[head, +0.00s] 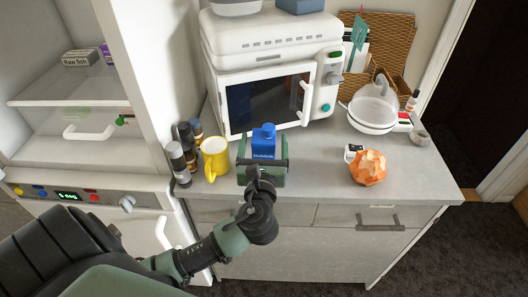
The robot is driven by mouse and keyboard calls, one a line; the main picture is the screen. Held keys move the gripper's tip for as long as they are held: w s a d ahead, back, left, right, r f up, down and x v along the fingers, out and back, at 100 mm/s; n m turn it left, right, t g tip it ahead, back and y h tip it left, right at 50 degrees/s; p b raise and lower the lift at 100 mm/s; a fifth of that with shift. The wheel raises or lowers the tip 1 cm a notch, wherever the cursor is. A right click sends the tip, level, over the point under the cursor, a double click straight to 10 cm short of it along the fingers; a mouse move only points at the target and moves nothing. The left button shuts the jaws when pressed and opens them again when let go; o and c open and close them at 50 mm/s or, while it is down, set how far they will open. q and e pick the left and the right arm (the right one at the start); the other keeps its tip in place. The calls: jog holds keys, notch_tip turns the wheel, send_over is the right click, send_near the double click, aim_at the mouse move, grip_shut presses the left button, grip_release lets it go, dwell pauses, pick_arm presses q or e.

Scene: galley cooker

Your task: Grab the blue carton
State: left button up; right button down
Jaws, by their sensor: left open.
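The blue carton (263,142) stands upright on the grey counter in front of the microwave, with white lettering on its front. My left gripper (263,163) is open, its two fingers to the left and right of the carton's lower part. The lower part of the carton is hidden behind the gripper, so I cannot tell whether the fingers touch it. My right gripper is not in view.
A yellow mug (215,158) and several dark shakers (178,163) stand close to the left. An orange faceted object (368,168) lies to the right. The white microwave (268,98) stands behind. The counter's front right (420,185) is clear.

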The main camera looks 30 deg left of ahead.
pick_arm(q)
jog(key=shift+w+a, duration=0.35)
jog(key=shift+w, duration=0.1)
grip_shut()
